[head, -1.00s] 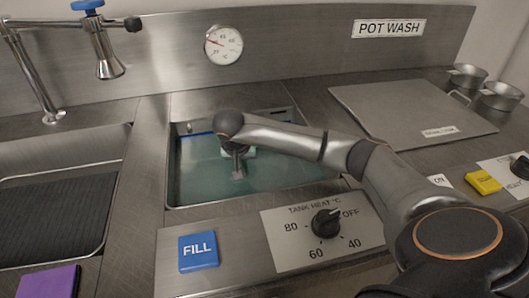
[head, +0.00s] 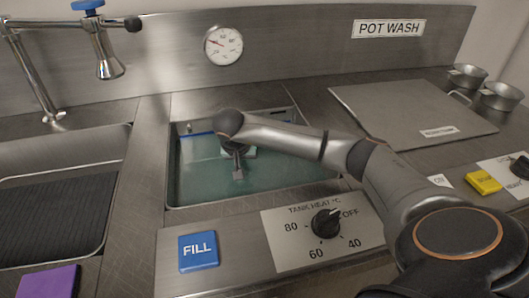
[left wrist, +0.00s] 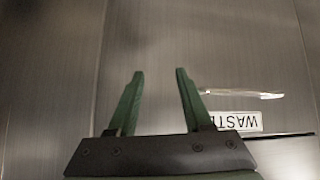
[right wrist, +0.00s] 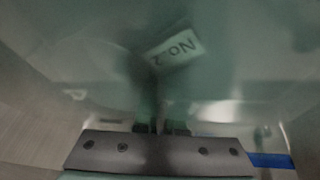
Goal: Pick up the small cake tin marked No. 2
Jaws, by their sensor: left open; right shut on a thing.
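The right arm reaches into the green water of the tank (head: 190,188), and the right gripper (head: 238,172) is in or at the water near the tank's middle. In the right wrist view a label reading No. 2, upside down, marks the small cake tin (right wrist: 175,48), blurred by the murky water. The right gripper (right wrist: 157,125) is shut on the tin; the exact grip point is dim. In the head view the tin is largely hidden by the hand. My left gripper (left wrist: 158,75) is open and empty over a steel surface.
A tank heat knob (head: 325,222) and blue FILL button (head: 198,250) sit in front of the tank. A sink (head: 60,215) with a tap (head: 108,62) is left. A lid (head: 415,108) and two metal pots (head: 500,96) are right.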

